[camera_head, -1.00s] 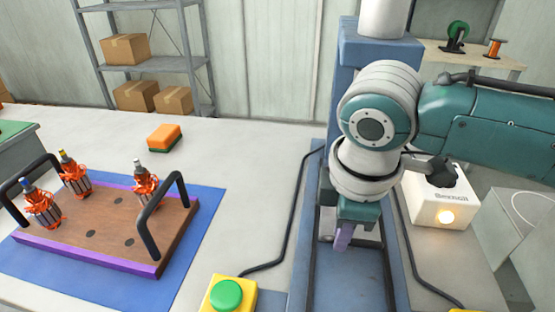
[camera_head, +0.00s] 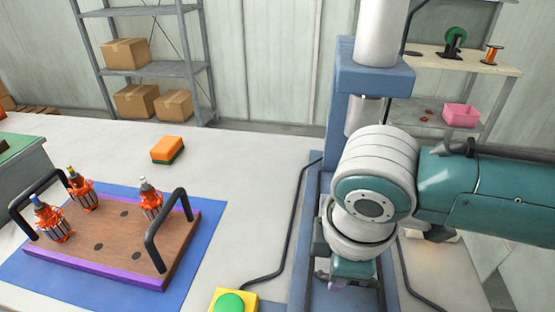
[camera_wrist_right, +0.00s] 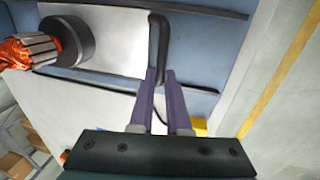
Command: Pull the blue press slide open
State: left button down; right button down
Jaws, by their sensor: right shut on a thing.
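The blue press (camera_head: 375,75) stands right of centre in the head view, with a white cylinder on top and a blue rail base in front. My right gripper (camera_head: 350,285) is low over that base, and my arm hides much of it. In the right wrist view the purple fingers of my right gripper (camera_wrist_right: 159,76) are shut on a black bar handle (camera_wrist_right: 158,40) at the edge of the pale slide plate (camera_wrist_right: 115,45). A black round holder (camera_wrist_right: 70,40) with a copper-wound armature (camera_wrist_right: 30,50) sits at the plate's other end. My left gripper is not in view.
A brown tray (camera_head: 105,262) with black handles and several armatures lies on a blue mat at left. A yellow box with a green button (camera_head: 230,303) stands near the front edge. A black cable runs beside the press. An orange sponge (camera_head: 167,149) lies further back.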

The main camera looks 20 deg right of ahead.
jog(key=s+a+p, duration=0.1)
jog(key=s+p, duration=0.1)
jog(key=s, duration=0.1)
jog(key=s+a+p, duration=0.3)
jog(key=s+a, duration=0.1)
jog(key=s, duration=0.1)
jog(key=shift+s+a+r+p, duration=0.2)
jog(key=shift+s+p, duration=0.1)
jog(key=shift+p, duration=0.1)
jog(key=shift+s+a+f+p, duration=0.1)
jog(key=shift+s+a+p, duration=0.2)
jog(key=shift+s, duration=0.2)
jog(key=shift+s+a+f+p, duration=0.15)
jog(key=shift+s+a, duration=0.15)
jog(key=shift+s, duration=0.2)
jog(key=c, duration=0.9)
grip_release()
jog(key=shift+s+a+r+p, duration=0.2)
jog(key=shift+r+p, duration=0.3)
jog(key=shift+r, duration=1.15)
jog(key=shift+s+a+r+p, duration=0.1)
jog(key=shift+s+r+p, duration=0.35)
jog(key=shift+r, duration=1.2)
jog(key=shift+s+a+r+p, duration=0.15)
jog(key=shift+r+p, duration=0.45)
jog(key=shift+r, duration=1.05)
